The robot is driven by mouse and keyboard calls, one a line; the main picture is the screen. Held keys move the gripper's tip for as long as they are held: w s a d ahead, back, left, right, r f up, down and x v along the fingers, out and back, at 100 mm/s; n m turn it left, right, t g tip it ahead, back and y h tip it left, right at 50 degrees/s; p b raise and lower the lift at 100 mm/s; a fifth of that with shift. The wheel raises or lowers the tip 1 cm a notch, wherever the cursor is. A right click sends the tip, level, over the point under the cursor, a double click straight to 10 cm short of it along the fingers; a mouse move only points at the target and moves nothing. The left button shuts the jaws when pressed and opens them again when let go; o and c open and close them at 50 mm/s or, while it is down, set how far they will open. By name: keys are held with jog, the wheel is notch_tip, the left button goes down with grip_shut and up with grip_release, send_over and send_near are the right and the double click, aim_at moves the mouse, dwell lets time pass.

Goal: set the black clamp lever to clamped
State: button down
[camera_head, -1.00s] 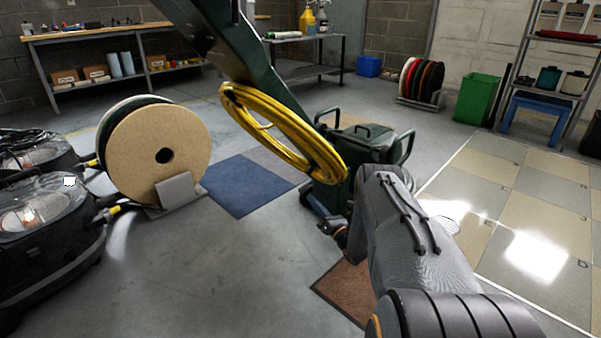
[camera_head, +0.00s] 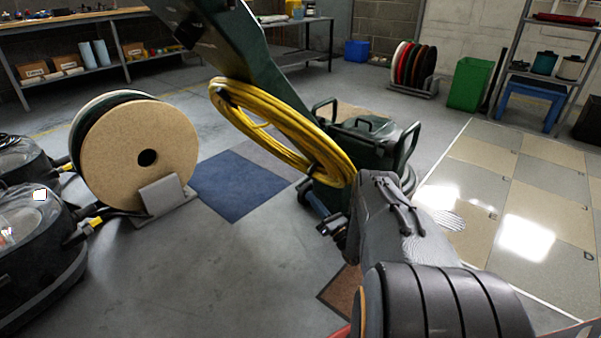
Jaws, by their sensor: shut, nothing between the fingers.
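I cannot make out the black clamp lever in this view, so its setting does not show. A large dark green slanted column (camera_head: 228,42) comes down from the top edge, and a coil of yellow cable (camera_head: 282,132) hangs on it. The column's top end is cut off by the frame. My arm rises from the bottom right, and its far end lies low behind its own grey link, in front of a green machine. My gripper's fingers cannot be picked out.
The green machine with black handles (camera_head: 365,140) stands in the middle. A wooden cable reel (camera_head: 137,160) and black vacuum machines (camera_head: 42,235) are at the left. A blue mat (camera_head: 238,185) lies on open grey floor. A green bin (camera_head: 469,84) stands at the back right.

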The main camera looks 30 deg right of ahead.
aim_at(305, 161)
jog(key=w+r+b, duration=0.5)
jog(key=w+r, duration=0.2)
jog(key=w, duration=0.1)
jog(key=shift+w+a+r, duration=0.15)
jog(key=shift+w+r, duration=0.2)
jog(key=shift+r, duration=0.05)
dwell(0.3)
